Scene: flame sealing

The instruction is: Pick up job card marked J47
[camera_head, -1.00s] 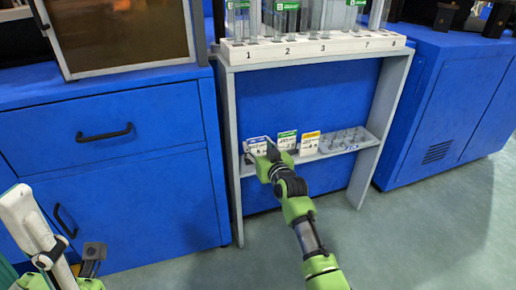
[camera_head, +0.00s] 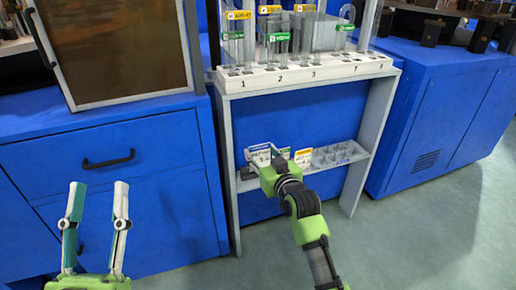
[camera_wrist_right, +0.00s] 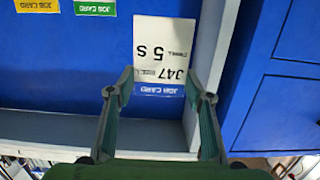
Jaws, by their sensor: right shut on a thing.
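The job card marked J47 (camera_wrist_right: 160,50) is white with a blue JOB CARD band and shows upside down in the right wrist view. In the head view the card (camera_head: 260,151) stands at the left of the low grey shelf. My right gripper (camera_wrist_right: 160,84) is shut on the card, its fingers at the banded end. In the head view my right gripper (camera_head: 266,166) hides the card's lower part. My left gripper (camera_head: 98,190) is open and empty, fingers pointing up, in front of the blue drawers.
A green-banded card (camera_head: 284,152) and a yellow-banded card (camera_head: 303,157) stand just right of J47, before a clear compartment tray (camera_head: 340,153). Above is a white numbered rack (camera_head: 300,72) with clear tubes. Grey side panels (camera_head: 372,135) flank the shelf.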

